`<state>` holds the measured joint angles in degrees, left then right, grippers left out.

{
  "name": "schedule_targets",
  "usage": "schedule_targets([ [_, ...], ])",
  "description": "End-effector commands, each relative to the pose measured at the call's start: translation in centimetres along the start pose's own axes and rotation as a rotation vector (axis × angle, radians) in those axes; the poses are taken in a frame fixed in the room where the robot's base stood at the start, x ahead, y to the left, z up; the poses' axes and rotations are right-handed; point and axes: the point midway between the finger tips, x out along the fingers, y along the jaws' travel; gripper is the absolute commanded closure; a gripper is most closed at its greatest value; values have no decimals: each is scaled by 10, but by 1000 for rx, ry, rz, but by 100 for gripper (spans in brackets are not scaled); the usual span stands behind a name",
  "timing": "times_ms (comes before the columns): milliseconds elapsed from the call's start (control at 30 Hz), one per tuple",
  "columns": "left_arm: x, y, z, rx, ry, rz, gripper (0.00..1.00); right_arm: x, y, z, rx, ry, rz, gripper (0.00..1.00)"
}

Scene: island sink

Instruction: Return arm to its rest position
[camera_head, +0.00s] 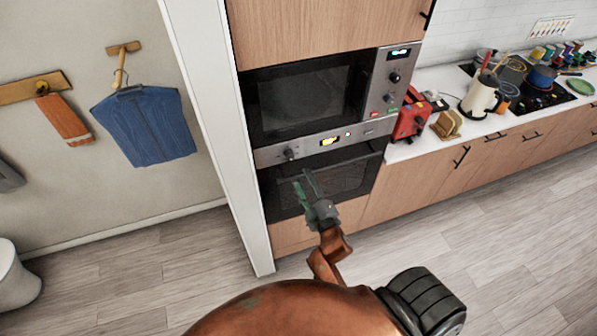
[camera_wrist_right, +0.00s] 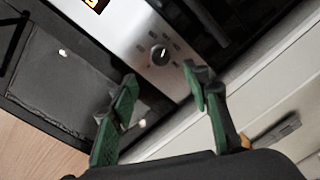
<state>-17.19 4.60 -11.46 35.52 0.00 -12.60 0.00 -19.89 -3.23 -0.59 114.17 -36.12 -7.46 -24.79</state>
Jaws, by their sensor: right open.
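My right gripper (camera_head: 308,188) is in front of the built-in oven (camera_head: 335,176), below the microwave (camera_head: 312,97). Its two green-padded fingers are spread apart with nothing between them. In the right wrist view the gripper (camera_wrist_right: 163,105) is also open and empty, with the oven's control panel and a round knob (camera_wrist_right: 160,55) beyond it. My copper-coloured right arm (camera_head: 328,255) reaches up from the bottom of the head view. My left gripper is not in view.
A blue garment (camera_head: 147,127) hangs on the left wall. A white bin (camera_head: 15,277) stands at lower left. The wooden floor (camera_head: 150,268) between is clear.

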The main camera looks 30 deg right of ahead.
Motion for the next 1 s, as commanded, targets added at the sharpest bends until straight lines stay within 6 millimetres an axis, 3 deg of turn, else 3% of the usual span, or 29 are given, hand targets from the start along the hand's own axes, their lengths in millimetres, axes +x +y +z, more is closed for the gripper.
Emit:
schedule_targets([
  [200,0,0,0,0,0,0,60,-14,0,0,0,1,0,56],
  [767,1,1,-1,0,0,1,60,-13,-5,2,4,-1,-7,56],
  [867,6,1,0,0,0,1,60,-11,-30,13,24,-15,-43,56],
  [967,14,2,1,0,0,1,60,-10,-79,37,70,-46,-115,56],
  [1000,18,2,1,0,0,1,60,-10,-104,49,93,-63,-152,56],
])
